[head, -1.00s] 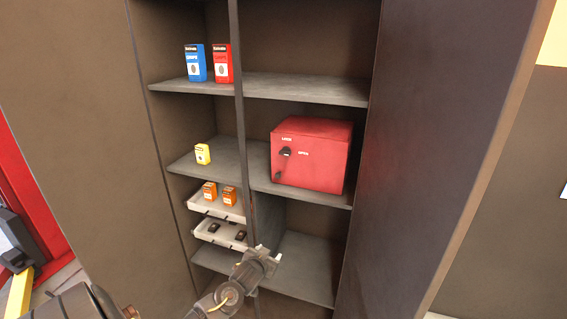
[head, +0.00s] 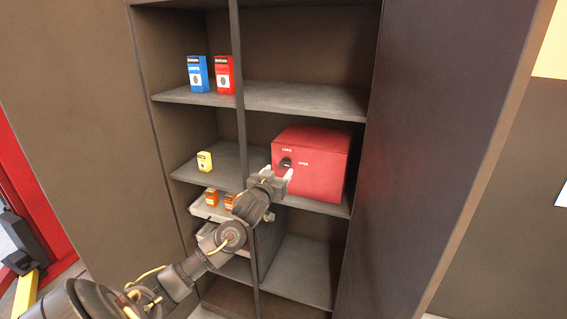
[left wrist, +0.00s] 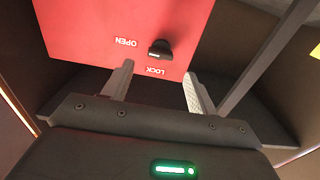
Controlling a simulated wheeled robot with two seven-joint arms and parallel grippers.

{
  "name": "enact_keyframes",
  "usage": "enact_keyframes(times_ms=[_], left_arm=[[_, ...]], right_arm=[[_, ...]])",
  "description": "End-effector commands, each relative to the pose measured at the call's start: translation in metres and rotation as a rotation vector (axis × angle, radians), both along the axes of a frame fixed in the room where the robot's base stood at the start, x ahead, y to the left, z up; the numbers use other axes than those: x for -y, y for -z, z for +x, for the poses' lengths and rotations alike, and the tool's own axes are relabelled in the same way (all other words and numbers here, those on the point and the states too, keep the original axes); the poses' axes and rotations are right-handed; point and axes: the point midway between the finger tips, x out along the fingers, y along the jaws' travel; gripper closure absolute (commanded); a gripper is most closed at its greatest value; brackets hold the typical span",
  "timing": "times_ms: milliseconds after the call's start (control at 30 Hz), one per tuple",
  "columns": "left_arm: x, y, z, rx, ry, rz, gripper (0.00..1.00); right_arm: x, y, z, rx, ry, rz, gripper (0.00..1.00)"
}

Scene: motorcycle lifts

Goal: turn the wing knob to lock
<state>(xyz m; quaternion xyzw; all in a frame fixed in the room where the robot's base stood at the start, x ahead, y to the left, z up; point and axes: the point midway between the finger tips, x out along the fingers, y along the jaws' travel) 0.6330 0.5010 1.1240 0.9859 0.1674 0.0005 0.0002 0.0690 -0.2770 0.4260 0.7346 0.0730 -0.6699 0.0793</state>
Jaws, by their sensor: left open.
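The red box (head: 318,160) sits on a middle shelf of the cabinet, with LOCK and OPEN labels on its front. Its black wing knob (head: 286,162) is on that front face, partly above my gripper in the head view. In the left wrist view the knob (left wrist: 160,50) stands clear of the fingers, between the two labels. My left gripper (head: 278,174) is open and empty, just in front of and below the knob. Its fingers (left wrist: 157,88) point toward the red face with the knob between their lines, apart from it. My right gripper is not in view.
A vertical cabinet post (head: 239,110) stands left of the box, close to my left arm. Blue (head: 198,74) and red cartons stand on the upper shelf, a yellow carton (head: 205,161) on the middle one. Orange cartons sit in a tray (head: 203,211) below.

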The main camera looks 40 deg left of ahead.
Motion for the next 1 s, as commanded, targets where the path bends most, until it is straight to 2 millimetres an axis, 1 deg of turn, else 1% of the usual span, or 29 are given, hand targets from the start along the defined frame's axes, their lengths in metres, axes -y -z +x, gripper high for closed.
enact_keyframes(times_ms=[33,100,200,300,467,733,767,1000], left_arm=[[-0.004,-0.004,0.01,-0.001,-0.002,0.001,0.42],[-0.008,-0.004,0.022,0.0,-0.002,0.0,0.42],[-0.013,-0.002,0.036,-0.001,-0.001,0.0,0.42],[-0.016,-0.002,0.046,-0.001,-0.001,0.001,0.42],[-0.018,0.0,0.054,0.0,0.0,0.001,0.42],[-0.019,0.001,0.055,0.0,0.0,0.001,0.42],[-0.019,0.0,0.055,0.0,0.0,0.001,0.44],[-0.019,0.0,0.054,0.0,0.0,0.001,0.76]], right_arm=[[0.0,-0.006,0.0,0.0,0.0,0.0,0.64],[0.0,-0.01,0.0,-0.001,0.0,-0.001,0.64],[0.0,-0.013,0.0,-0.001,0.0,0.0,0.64],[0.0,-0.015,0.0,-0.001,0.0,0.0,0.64],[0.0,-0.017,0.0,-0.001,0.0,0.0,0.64],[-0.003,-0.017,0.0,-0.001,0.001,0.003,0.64],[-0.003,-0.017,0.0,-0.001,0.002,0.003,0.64],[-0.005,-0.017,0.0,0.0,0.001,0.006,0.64]])
